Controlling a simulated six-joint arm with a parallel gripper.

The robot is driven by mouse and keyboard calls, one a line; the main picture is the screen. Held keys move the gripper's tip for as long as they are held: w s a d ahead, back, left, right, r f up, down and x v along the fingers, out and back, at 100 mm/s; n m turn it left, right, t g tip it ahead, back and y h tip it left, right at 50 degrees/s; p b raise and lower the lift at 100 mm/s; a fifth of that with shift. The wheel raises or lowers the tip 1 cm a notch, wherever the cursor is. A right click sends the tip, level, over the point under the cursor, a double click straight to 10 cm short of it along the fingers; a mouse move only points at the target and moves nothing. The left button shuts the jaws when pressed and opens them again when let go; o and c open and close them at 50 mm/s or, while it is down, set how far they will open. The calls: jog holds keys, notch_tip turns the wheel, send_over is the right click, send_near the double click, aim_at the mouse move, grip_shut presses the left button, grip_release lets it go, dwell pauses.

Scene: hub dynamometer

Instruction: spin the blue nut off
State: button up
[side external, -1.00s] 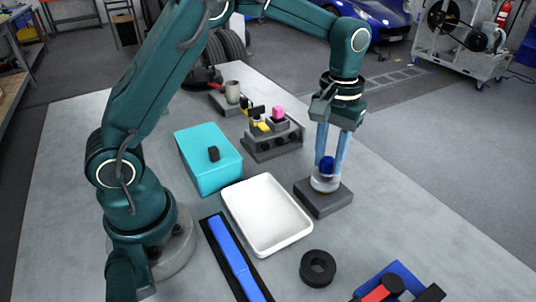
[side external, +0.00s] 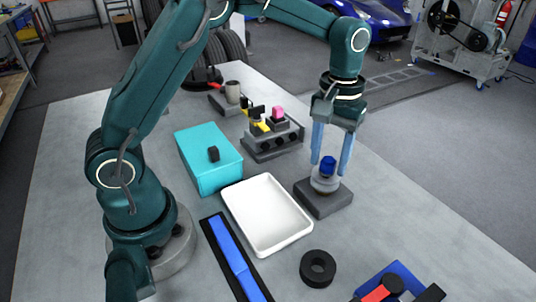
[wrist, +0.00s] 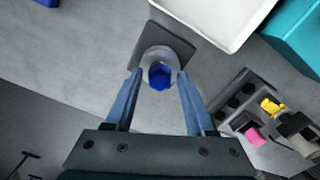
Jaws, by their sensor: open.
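The blue nut (side external: 328,165) sits on top of a pale round hub (side external: 325,181) on a dark square base plate (side external: 323,198). In the wrist view the blue nut (wrist: 160,75) lies just beyond and between my fingertips, with the hub's round flange around it. My gripper (side external: 331,168) points down over the hub, its two light-blue fingers spread on either side of the nut. In the wrist view my gripper (wrist: 158,82) is open, with clear gaps between the nut and both fingers.
A white tray (side external: 232,204) stands left of the hub base, and a teal box (side external: 205,170) is behind it. A grey fixture (side external: 262,150) with yellow and pink parts stands behind. A black ring (side external: 318,268) and a blue strip (side external: 232,257) lie in front.

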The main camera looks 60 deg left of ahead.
jog(key=m, duration=1.1)
jog(key=shift+m, duration=0.3)
jog(key=m, duration=1.1)
